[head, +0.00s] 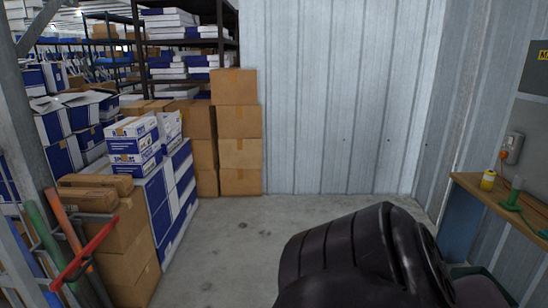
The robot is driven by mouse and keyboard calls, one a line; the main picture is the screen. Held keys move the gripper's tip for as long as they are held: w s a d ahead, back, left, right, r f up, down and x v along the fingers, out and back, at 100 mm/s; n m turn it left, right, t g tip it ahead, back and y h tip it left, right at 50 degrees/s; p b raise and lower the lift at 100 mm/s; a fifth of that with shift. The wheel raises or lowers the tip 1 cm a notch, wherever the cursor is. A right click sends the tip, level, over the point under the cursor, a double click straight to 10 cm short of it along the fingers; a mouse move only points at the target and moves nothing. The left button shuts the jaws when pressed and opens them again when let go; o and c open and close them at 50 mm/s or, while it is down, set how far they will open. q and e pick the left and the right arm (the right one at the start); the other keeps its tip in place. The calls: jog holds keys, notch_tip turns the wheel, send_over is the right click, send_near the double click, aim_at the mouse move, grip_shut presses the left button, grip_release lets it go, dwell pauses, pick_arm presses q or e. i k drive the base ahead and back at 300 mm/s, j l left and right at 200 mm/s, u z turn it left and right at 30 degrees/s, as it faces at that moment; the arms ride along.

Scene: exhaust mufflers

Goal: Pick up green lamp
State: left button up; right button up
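A small green object (512,195) stands on the wooden bench at the right edge of the head view. It has a short upright part and a flat green part that spreads to the right. It may be the green lamp, but it is too small to be certain. Neither of my grippers shows in the head view, and nothing is seen touching the green object.
Stacked cartons (238,133) stand against the back wall. Green, orange and red bars (88,252) stick out at the left. The concrete floor (240,240) is clear in the middle.

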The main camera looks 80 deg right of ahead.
aim_at(519, 180)
jog(key=z, duration=4.1)
jog(key=i+j+z, duration=0.1)
jog(key=i+j, duration=0.55)
jog(key=i, duration=0.15)
jog(key=i+j+z, duration=0.15)
jog(key=i+j, duration=0.5)
jog(key=i+j+z, duration=0.1)
jog(key=i+j, duration=0.7)
jog(key=i+j+z, duration=0.15)
jog(key=i+j, duration=0.55)
jog(key=j, duration=0.15)
